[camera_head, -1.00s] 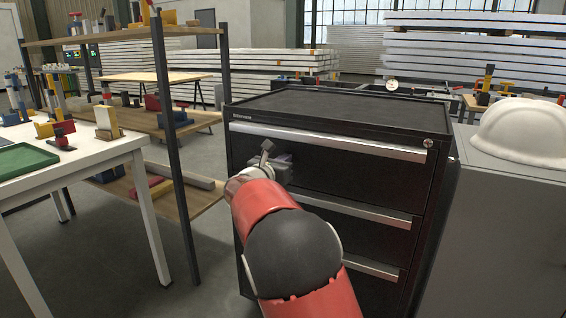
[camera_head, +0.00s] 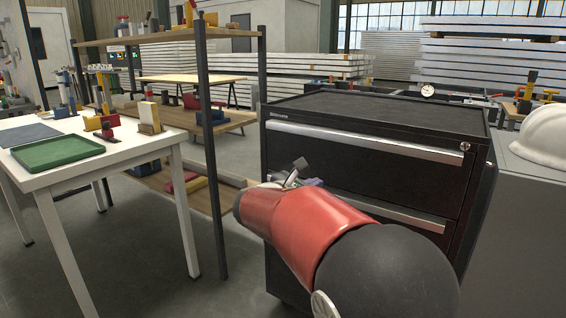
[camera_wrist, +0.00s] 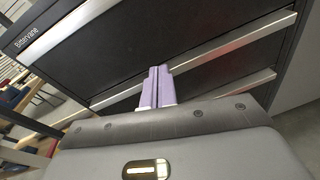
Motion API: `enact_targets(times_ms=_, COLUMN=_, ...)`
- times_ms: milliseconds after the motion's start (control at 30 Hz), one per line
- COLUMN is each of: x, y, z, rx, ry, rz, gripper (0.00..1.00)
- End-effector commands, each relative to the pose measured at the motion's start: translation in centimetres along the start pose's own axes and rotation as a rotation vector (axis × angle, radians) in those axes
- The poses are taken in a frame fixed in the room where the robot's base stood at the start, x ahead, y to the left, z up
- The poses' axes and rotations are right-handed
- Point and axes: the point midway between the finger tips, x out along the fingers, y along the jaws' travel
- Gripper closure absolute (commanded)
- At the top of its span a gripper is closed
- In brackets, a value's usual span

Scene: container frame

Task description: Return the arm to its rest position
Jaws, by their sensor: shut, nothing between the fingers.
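My gripper (camera_wrist: 157,88) shows in the wrist view with its two pale purple fingers together and nothing between them. In the head view it is mostly hidden behind my red arm link; only a small part of it (camera_head: 308,182) shows, in front of the black drawer cabinet (camera_head: 370,150). The cabinet also shows tilted in the wrist view (camera_wrist: 120,60), with its silver drawer handles. Its drawers look shut. I cannot tell whether the fingers touch the cabinet front.
A white table (camera_head: 110,158) with a green tray (camera_head: 58,153) stands at left. A shelf rack (camera_head: 210,150) with wooden boards stands between it and the cabinet. A grey cabinet (camera_head: 520,215) with a white helmet (camera_head: 545,138) stands at right. Floor shows between table and cabinet.

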Motion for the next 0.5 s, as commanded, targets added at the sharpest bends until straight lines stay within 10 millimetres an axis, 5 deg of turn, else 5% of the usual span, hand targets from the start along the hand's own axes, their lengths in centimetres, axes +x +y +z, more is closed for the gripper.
enact_targets(times_ms=33, x=0.4, y=-3.7, z=0.7, rx=0.125, ry=0.067, rz=-0.067, gripper=1.0)
enact_targets(times_ms=200, x=-1.9, y=-15.7, z=-0.4, rx=0.662, ry=0.319, rz=-0.339, gripper=1.0)
enact_targets(times_ms=333, x=-6.3, y=-22.4, z=-2.2, rx=1.079, ry=0.46, rz=-0.558, gripper=1.0)
enact_targets(times_ms=500, x=-13.4, y=-27.8, z=-5.2, rx=1.603, ry=0.579, rz=-0.845, gripper=1.0)
